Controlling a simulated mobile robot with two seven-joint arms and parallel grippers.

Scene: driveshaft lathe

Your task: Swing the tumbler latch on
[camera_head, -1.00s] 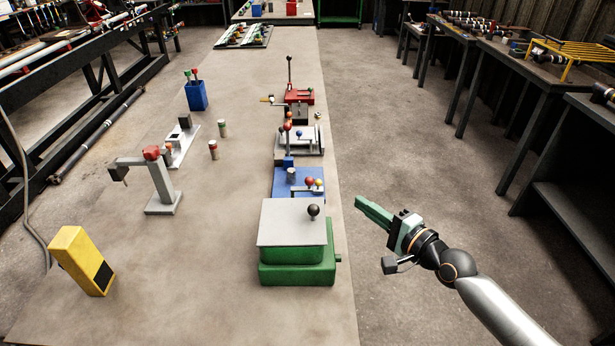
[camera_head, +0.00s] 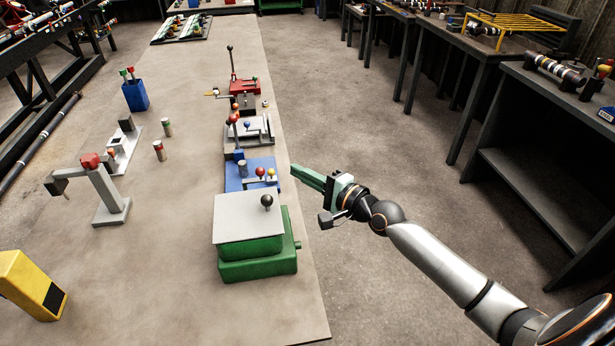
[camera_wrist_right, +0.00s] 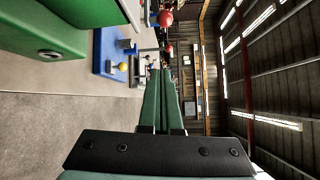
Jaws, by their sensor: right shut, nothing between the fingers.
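My right gripper (camera_head: 295,171) is shut and empty. It points left, at the table's right edge, beside the blue fixture (camera_head: 235,184) and apart from it. The blue fixture carries small levers with a red knob (camera_head: 260,172) and a yellow knob (camera_head: 271,172). I cannot tell for sure which part is the tumbler latch. In the right wrist view the shut green fingers (camera_wrist_right: 161,85) reach forward; the blue plate (camera_wrist_right: 108,58), yellow knob (camera_wrist_right: 122,66) and red knob (camera_wrist_right: 165,18) show beyond. My left gripper is not in view.
A green box with a grey top (camera_head: 247,215) and black knob stands just in front of the blue fixture. A grey fixture (camera_head: 250,131) and a red one (camera_head: 243,86) stand behind it. The floor right of the table (camera_head: 170,280) is clear up to dark workbenches (camera_head: 560,120).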

